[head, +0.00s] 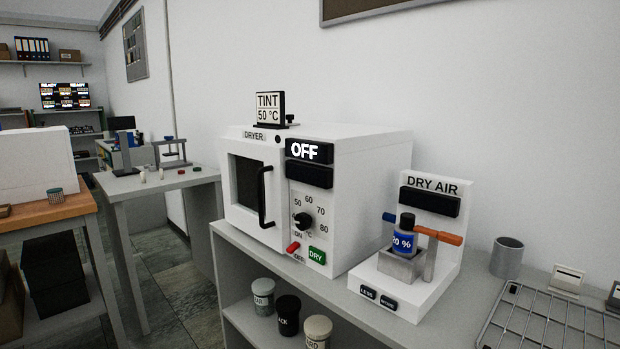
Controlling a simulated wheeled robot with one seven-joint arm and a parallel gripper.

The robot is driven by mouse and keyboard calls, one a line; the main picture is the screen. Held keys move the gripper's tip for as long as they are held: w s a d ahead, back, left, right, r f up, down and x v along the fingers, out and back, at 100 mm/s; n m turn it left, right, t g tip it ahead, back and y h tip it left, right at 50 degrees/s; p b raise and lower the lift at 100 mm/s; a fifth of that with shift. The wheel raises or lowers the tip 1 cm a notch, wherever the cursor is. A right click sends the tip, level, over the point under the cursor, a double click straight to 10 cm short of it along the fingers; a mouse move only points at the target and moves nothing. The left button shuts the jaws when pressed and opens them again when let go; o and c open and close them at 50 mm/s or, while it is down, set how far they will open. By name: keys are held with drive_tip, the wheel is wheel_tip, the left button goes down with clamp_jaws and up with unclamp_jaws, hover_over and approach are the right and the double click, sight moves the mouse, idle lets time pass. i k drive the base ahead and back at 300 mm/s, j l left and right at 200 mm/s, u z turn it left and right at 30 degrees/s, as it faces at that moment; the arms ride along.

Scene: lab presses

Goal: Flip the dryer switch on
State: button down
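The white dryer (355,185) stands on a grey bench against the wall, its front turned to the left. Its display (308,152) reads OFF. A small red switch (293,248) sits low on the control panel, between ON and OFF labels, below the black temperature knob (303,220). A green DRY button (317,256) is to its right. The dryer door (250,190) with a black handle (264,197) looks shut. A sign on top reads TINT 50 °C (270,107). My gripper is not in view.
A white DRY AIR stand (432,210) with a blue-labelled bottle (404,238) is right of the dryer. A grey cup (507,256) and wire rack (550,322) are further right. Lidded jars (288,315) stand on the shelf below. Floor (180,275) shows at left.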

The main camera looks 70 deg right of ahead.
sight(293, 247)
drive_tip(key=i+z, duration=0.1)
drive_tip(key=z, duration=0.25)
drive_tip(key=i+z, duration=0.1)
drive_tip(key=z, duration=0.3)
